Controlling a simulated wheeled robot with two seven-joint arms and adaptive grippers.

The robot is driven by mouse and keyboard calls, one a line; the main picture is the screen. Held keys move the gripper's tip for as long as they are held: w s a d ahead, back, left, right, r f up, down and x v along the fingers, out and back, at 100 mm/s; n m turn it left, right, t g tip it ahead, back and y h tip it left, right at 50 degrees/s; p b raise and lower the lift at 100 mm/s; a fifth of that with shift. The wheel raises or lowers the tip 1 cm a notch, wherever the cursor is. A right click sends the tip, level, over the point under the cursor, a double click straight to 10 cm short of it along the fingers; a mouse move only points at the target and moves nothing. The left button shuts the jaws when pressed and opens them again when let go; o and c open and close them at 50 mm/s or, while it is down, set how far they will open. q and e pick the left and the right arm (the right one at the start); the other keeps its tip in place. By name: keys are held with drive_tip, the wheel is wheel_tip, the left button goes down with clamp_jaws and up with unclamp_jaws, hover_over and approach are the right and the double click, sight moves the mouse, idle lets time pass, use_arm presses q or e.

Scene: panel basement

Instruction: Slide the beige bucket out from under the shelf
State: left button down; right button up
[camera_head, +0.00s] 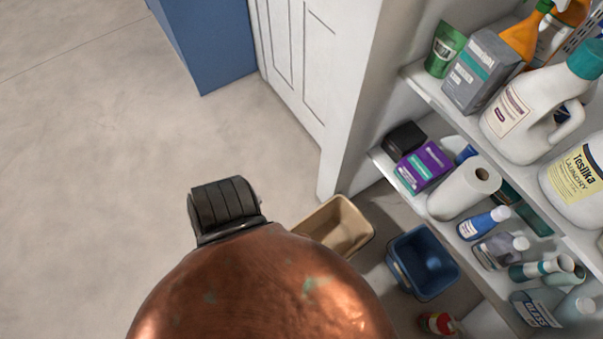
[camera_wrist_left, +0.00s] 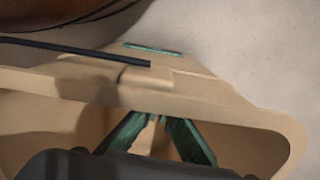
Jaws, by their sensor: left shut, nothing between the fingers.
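The beige bucket (camera_head: 345,228) stands on the floor by the lower left end of the shelf (camera_head: 420,88) in the head view; its left part is hidden behind a large copper-coloured rounded shape in front. In the left wrist view the beige bucket (camera_wrist_left: 215,97) fills much of the picture, with its rim crossing the frame. My left gripper (camera_wrist_left: 156,118) shows there with teal fingers, tips together, at the bucket's opening just inside the rim. Nothing is between the fingers. I cannot tell whether they touch the wall. My right gripper is in neither view.
A blue bucket (camera_head: 424,262) stands right of the beige one, close by. A red-topped container (camera_head: 437,323) is below it. The shelves above hold bottles, boxes and a paper roll (camera_head: 464,190). A white panelled door (camera_head: 300,55) is behind. Open floor (camera_head: 95,190) lies left.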

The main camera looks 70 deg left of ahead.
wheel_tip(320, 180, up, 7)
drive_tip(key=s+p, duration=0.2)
drive_tip(key=p, duration=0.6)
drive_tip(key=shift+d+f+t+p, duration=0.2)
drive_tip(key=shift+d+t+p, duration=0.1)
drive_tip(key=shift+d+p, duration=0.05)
